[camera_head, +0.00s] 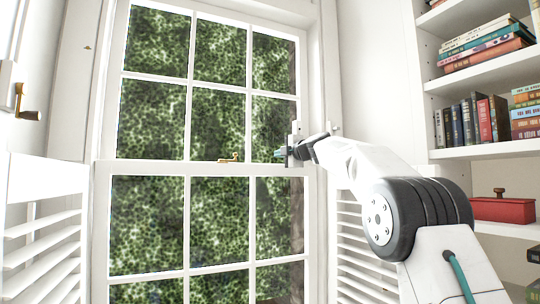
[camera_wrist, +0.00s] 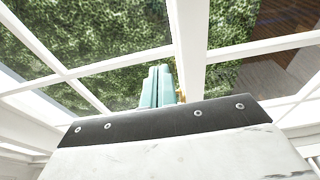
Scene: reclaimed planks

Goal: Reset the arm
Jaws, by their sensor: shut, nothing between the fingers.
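My arm reaches up from the lower right in the head view, and my gripper (camera_head: 281,153) is at the window's middle rail, near its right end. In the wrist view my gripper (camera_wrist: 158,72) shows as two pale teal fingers side by side, closed together with nothing between them. The fingers point toward the window panes and a white bar. A brass window latch (camera_head: 230,158) sits on the middle rail, left of my gripper and apart from it in the head view. In the wrist view a bit of brass shows just behind the fingers.
The white window (camera_head: 187,168) has many panes with green foliage outside. White louvred shutters (camera_head: 42,235) stand at its left and right. White shelves (camera_head: 482,152) at the right hold books and a red box (camera_head: 502,210). A brass handle (camera_head: 27,114) juts out at the far left.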

